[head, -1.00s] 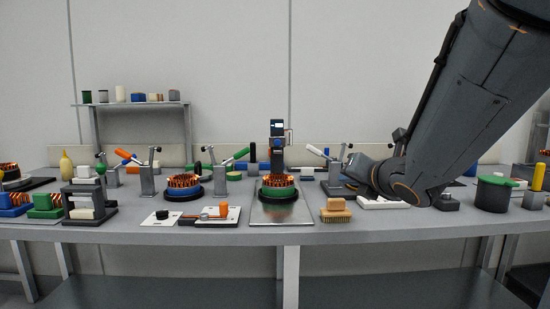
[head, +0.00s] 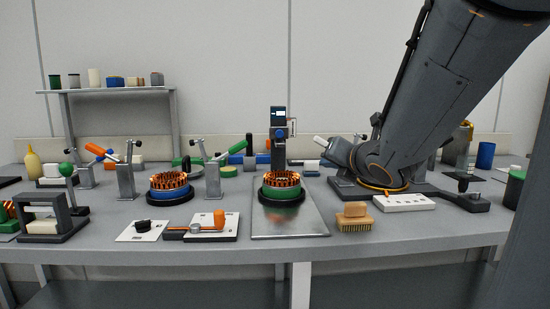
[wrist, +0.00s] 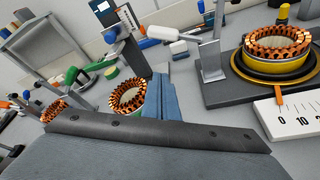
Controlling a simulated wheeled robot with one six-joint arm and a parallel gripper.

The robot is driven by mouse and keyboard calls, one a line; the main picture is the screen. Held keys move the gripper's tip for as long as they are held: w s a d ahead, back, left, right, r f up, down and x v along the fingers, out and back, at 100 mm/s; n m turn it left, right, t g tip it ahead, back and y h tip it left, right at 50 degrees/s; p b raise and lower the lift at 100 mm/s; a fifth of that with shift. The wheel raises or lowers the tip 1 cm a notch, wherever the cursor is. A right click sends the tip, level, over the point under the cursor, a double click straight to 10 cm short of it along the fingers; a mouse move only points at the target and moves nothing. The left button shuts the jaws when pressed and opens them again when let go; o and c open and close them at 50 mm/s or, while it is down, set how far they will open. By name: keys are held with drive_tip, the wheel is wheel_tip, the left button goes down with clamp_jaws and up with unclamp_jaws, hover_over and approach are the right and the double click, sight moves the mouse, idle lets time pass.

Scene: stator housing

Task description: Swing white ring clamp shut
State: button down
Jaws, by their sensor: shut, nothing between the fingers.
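The white-handled clamp stands at the right of the bench. In the head view its white handle (head: 322,143) sticks out to the left of my arm, and the rest is mostly hidden. In the wrist view its white handle (wrist: 165,33) points left from a grey upright post (wrist: 211,58). The post stands on a dark base beside a yellow ring housing (wrist: 275,68) with copper windings. My gripper (wrist: 161,80) is shut and empty, its blue-grey fingers left of the post with a gap in the picture. It is hidden behind my arm in the head view.
A green stator (head: 282,191) sits on a metal plate (head: 290,222), and a blue one (head: 169,190) stands further left. Clamps with orange and green handles stand behind. A brush (head: 355,217) and a white strip (head: 404,202) lie at the front right. A white scale plate (wrist: 290,117) lies before the yellow housing.

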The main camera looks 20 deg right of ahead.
drive_tip(key=w+d+r, duration=0.1)
drive_tip(key=w+d, duration=0.2)
drive_tip(key=w, duration=0.4)
drive_tip(key=shift+w+p, duration=0.15)
drive_tip(key=shift+p, duration=0.25)
drive_tip(key=shift+d+r, duration=0.15)
drive_tip(key=shift+d, duration=0.1)
